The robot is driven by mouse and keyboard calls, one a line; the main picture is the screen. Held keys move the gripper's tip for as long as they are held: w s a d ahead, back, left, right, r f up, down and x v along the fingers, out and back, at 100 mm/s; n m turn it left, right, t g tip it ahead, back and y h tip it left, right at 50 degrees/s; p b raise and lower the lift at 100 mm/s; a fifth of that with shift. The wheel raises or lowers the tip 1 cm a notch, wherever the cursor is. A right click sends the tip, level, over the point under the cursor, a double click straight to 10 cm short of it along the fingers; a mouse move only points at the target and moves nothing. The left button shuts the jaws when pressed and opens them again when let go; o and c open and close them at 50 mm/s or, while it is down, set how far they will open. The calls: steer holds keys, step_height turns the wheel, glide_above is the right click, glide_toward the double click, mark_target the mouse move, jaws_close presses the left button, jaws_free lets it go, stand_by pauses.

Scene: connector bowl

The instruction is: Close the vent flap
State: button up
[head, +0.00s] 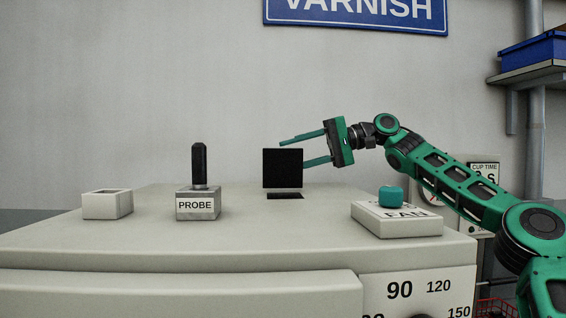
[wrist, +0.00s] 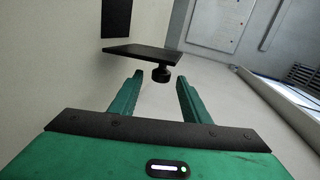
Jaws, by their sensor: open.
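The vent flap (head: 282,168) is a black square plate standing upright on top of the pale machine, behind a dark slot (head: 285,196). In the wrist view the flap (wrist: 138,51) shows nearly edge-on, with a round black knob (wrist: 161,74) on its face. The knob is hidden in the head view. My green gripper (head: 294,152) is open and empty, at the upper right of the flap. In the wrist view the knob lies between the fingertips (wrist: 159,79) or just beyond them; I cannot tell which. I see no finger touching it.
A grey block labelled PROBE (head: 198,205) with a black upright handle stands left of the flap, and a small pale box (head: 107,205) farther left. A FAN block (head: 398,220) with a teal button is at right. The machine top between them is clear.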

mark_target(282, 157)
steer(key=shift+x, duration=1.75)
jaws_close()
steer(key=shift+s, duration=0.1)
